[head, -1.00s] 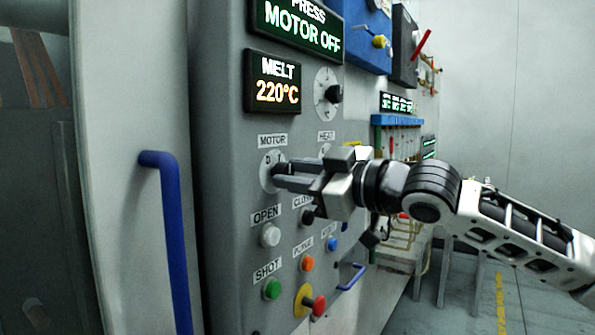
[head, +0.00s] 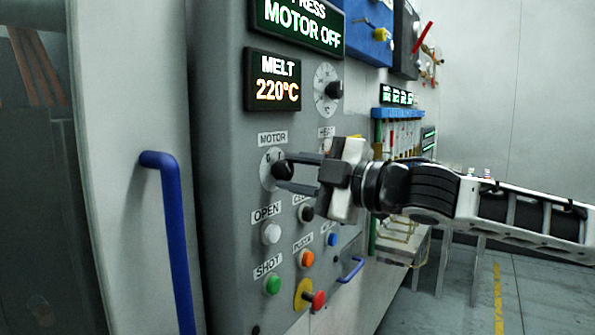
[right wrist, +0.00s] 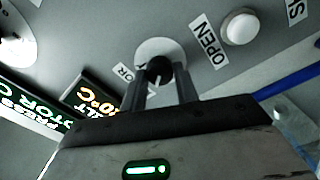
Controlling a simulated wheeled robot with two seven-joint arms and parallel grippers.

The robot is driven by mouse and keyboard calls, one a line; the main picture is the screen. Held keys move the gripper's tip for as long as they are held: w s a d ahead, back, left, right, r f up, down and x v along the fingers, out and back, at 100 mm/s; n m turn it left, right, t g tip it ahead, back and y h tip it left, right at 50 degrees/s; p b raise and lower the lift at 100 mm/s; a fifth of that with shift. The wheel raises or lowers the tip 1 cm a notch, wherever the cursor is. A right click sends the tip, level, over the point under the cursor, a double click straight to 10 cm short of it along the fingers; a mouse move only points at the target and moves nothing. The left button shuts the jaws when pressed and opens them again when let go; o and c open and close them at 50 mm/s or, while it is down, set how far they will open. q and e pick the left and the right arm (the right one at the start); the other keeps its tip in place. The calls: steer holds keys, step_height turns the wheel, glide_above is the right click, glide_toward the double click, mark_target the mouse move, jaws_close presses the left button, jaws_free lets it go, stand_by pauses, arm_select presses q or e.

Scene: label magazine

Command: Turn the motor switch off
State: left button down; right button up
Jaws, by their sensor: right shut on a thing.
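The motor switch (head: 282,170) is a black knob on a pale round plate under the MOTOR label, on the grey control panel (head: 225,110). My right gripper (head: 290,173) reaches in from the right, its two fingers on either side of the knob and shut on it. The right wrist view also shows the knob (right wrist: 160,68) between the fingertips, against its pale plate. The fingers partly hide the knob and plate. The display (head: 300,24) above reads PRESS MOTOR OFF in green. My left gripper is not in view.
The OPEN button (head: 270,233), white, is just below the switch. A green SHOT button (head: 272,284) and a red knob on yellow (head: 317,299) are lower. The temperature dial (head: 328,90) is above right. A blue door handle (head: 172,235) stands out at the left.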

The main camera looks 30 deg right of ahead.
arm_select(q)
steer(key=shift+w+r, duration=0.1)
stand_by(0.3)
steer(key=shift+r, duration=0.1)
arm_select(e)
steer(key=o, duration=1)
steer(key=shift+s+d+f+b, duration=0.1)
steer(key=shift+s+f+b, duration=0.1)
steer(key=shift+b, duration=0.45)
steer(key=shift+s+d+f+b, duration=0.25)
steer(key=shift+s+b, duration=0.3)
steer(key=shift+b, duration=0.7)
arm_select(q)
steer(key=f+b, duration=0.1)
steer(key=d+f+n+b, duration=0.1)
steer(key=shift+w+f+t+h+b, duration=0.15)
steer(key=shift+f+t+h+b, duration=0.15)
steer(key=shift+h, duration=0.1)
arm_select(e)
steer(key=v, duration=1.4)
steer(key=shift+s+r, duration=0.15)
steer(key=shift+r, duration=0.15)
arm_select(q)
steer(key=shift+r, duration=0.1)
